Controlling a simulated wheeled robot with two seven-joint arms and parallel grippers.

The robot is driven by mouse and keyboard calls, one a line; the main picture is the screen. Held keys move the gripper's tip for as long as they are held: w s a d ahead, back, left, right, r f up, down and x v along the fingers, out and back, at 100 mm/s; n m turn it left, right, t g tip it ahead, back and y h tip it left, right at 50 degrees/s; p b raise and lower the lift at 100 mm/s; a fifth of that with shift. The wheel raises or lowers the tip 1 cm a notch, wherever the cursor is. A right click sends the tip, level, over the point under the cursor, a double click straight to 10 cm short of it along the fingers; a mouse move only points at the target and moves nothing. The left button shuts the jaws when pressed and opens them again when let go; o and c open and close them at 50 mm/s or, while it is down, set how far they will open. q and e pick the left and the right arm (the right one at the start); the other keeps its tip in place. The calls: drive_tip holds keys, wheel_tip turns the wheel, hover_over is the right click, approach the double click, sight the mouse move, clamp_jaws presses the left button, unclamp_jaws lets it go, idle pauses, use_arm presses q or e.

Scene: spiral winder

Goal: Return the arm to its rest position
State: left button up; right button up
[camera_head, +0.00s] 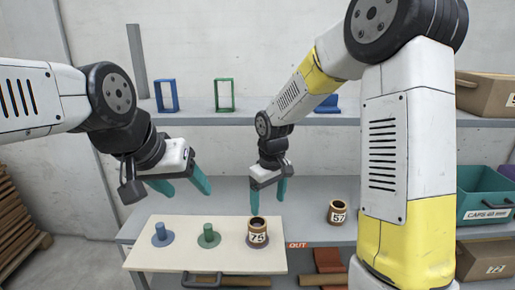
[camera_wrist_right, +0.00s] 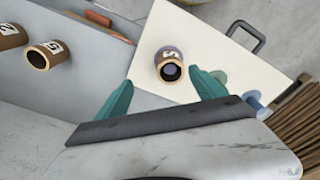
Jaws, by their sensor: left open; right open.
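My right gripper (camera_head: 267,204) is open and empty, pointing down above the brown roll marked 75 (camera_head: 258,236). That roll stands upright on the purple base at the right end of the cream board (camera_head: 200,262). In the right wrist view, the open teal fingers (camera_wrist_right: 160,79) have the roll (camera_wrist_right: 168,62) beyond and between their tips, apart from it as far as I can tell. My left gripper (camera_head: 187,189) is open and empty above the board's left part. Blue (camera_head: 160,233) and green (camera_head: 208,235) pegs stand bare on the board.
A second brown roll, marked 57 (camera_head: 337,212), stands right of the OUT label (camera_head: 297,245); the right wrist view shows another roll (camera_wrist_right: 11,36) beside it. Blue (camera_head: 167,95) and green (camera_head: 224,95) frames stand on the upper shelf. A teal CAPS bin (camera_head: 485,194) is at right.

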drive_tip(key=s+d+r+m+t+y, duration=0.1)
drive_tip(key=s+d+r+m+t, duration=0.1)
drive_tip(key=s+d+r, duration=0.3)
drive_tip(key=s+d+r+m+t, duration=0.3)
drive_tip(key=s+d+r+m, duration=0.2)
drive_tip(key=s+r, duration=0.7)
drive_tip(key=shift+s+d+y, duration=0.4)
drive_tip(key=shift+s+d, duration=0.1)
drive_tip(key=shift+s, duration=0.1)
